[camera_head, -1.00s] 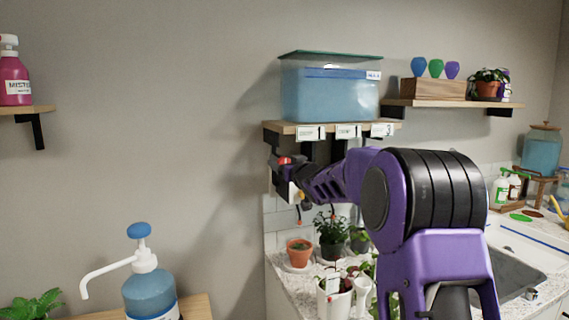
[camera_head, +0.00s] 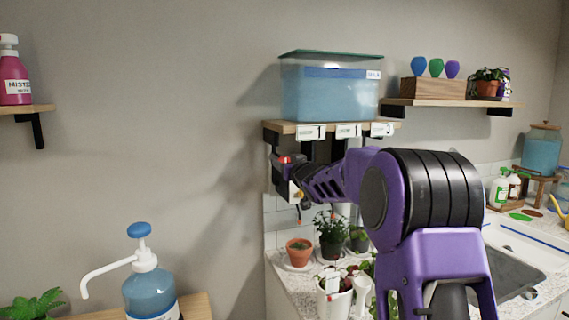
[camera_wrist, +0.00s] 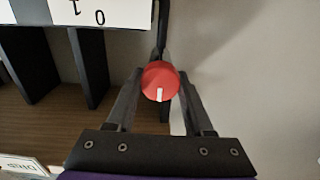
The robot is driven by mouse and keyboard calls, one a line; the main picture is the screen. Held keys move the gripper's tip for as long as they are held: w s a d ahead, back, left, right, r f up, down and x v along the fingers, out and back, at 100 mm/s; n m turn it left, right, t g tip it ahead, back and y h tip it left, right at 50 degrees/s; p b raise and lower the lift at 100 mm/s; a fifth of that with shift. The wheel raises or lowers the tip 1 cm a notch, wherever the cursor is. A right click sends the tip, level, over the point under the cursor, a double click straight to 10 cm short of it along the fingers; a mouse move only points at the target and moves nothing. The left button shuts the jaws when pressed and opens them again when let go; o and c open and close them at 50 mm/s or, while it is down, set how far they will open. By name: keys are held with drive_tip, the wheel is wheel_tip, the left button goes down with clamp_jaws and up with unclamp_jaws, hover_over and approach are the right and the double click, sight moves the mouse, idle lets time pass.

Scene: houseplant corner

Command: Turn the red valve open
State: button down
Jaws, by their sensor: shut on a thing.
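The red valve (camera_wrist: 159,81) is a round knob with a white mark on its face, and in the wrist view the mark points toward the bottom of the picture. My gripper (camera_wrist: 159,86) has a finger on each side of the knob and is shut on it. In the head view the red valve (camera_head: 286,159) shows as a small red patch under the left end of the tank shelf, at my gripper (camera_head: 287,172). The arm and gripper hide most of the valve there.
A water tank (camera_head: 331,92) stands on a wooden shelf (camera_head: 272,128) with numbered tags. Potted plants, including a terracotta pot (camera_head: 299,253), stand on the counter below. A pump bottle (camera_head: 150,290) is at lower left. The wall between is clear.

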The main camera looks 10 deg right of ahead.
drive_tip(key=shift+r+m+p, duration=0.1)
drive_tip(key=shift+m+p, duration=0.2)
drive_tip(key=shift+p, duration=0.05)
drive_tip(key=m+p, duration=0.2)
drive_tip(key=m, duration=0.1)
drive_tip(key=shift+d+r+p, duration=0.1)
drive_tip(key=shift+d+p, duration=0.05)
drive_tip(key=shift+p, duration=0.25)
drive_tip(key=m+p, duration=0.2)
drive_tip(key=m, duration=0.2)
drive_tip(key=shift+m, duration=0.3)
drive_tip(key=m, duration=0.6)
drive_tip(key=shift+d+f, duration=0.15)
drive_tip(key=shift+f, duration=0.25)
drive_tip(key=shift+m, duration=2)
drive_tip(key=shift+c, duration=1.6)
unclamp_jaws()
